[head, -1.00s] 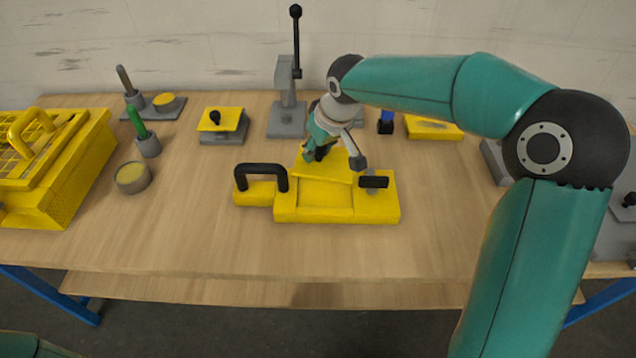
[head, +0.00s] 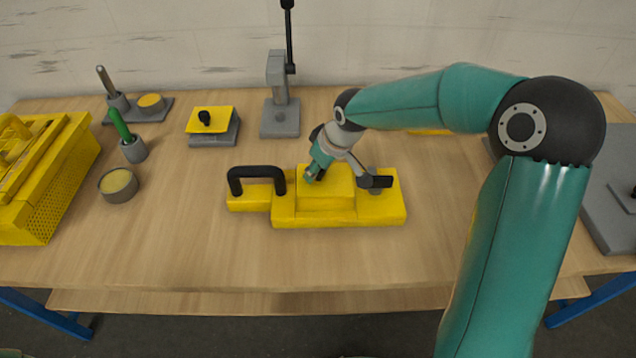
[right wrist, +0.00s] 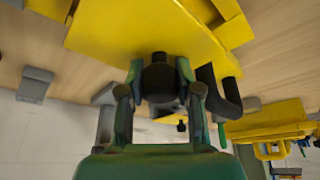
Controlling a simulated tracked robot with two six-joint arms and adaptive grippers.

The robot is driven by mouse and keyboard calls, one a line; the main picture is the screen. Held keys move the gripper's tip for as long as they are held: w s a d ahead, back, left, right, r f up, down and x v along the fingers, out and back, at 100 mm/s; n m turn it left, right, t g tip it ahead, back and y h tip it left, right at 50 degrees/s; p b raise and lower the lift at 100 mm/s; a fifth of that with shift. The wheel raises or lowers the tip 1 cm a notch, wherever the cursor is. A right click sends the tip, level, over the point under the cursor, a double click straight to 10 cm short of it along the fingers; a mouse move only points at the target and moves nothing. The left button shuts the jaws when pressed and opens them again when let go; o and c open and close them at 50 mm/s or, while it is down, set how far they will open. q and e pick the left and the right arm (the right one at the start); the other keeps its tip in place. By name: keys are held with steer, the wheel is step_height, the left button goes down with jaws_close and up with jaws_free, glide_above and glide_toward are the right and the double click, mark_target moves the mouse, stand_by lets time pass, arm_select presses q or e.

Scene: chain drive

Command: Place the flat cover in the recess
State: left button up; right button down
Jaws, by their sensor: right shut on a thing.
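The flat yellow cover (head: 327,197) is over the middle of the yellow base (head: 385,213), where the recess is. The cover hides the recess, and I cannot tell whether it is seated or just above it. My right gripper (head: 314,174) is above the cover's left part, and its fingers hide the knob in the head view. In the right wrist view, the gripper (right wrist: 158,88) is shut on the cover's black knob (right wrist: 160,80), with the yellow plate (right wrist: 140,28) beyond it. My left gripper is not in view.
A black handle (head: 257,172) stands at the base's left end and a black-handled clamp (head: 377,181) at its right. A grey lever stand (head: 280,105) and a yellow-topped block (head: 210,122) are behind. A yellow cage (head: 45,180) is at the far left. The front table is clear.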

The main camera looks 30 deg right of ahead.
mark_target(318, 183)
steer(key=shift+f, duration=2.5)
steer(key=c, duration=1.2)
jaws_free()
steer(key=shift+f, duration=0.1)
steer(key=shift+c, duration=0.2)
steer(key=o, duration=0.5)
steer(key=shift+c, duration=0.2)
steer(key=shift+r, duration=0.2)
steer(key=v, duration=1.2)
steer(key=shift+s+f, duration=0.1)
steer(key=shift+s, duration=0.05)
